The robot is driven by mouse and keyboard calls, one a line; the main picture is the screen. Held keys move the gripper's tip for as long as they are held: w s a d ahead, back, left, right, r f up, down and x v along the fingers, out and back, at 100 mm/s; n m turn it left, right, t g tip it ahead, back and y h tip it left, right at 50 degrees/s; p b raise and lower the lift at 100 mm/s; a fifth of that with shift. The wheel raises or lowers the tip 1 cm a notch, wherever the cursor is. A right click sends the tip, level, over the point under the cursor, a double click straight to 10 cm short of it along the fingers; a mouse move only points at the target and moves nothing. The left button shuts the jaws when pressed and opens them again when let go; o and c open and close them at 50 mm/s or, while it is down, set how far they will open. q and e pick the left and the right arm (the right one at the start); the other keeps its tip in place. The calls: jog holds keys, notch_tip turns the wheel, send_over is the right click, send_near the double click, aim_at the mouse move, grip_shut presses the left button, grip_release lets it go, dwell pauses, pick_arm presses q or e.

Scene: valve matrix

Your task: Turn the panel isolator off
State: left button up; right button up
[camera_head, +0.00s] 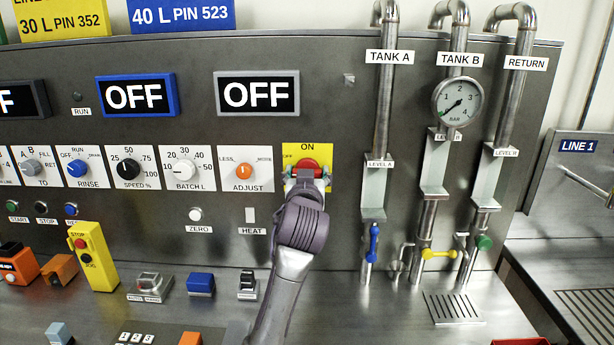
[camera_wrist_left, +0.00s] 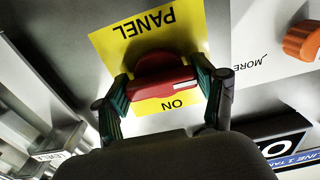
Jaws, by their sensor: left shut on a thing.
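The panel isolator is a red rotary handle (camera_head: 308,166) on a yellow plate (camera_head: 322,152), marked ON at the top and OFF at the left. In the left wrist view the plate is upside down, with PANEL at the top and ON below the red handle (camera_wrist_left: 165,82). The handle lies roughly sideways there, with a white line on it; I cannot tell which label it marks. My left gripper (camera_head: 306,182) is shut on the handle. In the left wrist view its fingers (camera_wrist_left: 168,95) grip it from both sides. My right gripper is not in view.
The ADJUST knob (camera_head: 244,171) is just left of the isolator. The HEAT switch (camera_head: 250,215) sits below it. Pipes with a blue valve lever (camera_head: 374,243) and a yellow one (camera_head: 438,254) stand to the right. A yellow STOP/JOG box (camera_head: 93,257) stands on the ledge.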

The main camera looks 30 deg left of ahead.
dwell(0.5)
pick_arm(q)
jog(key=o, duration=1.2)
jog(key=shift+c, duration=0.2)
jog(key=v, duration=1.2)
jog(key=shift+s, duration=0.1)
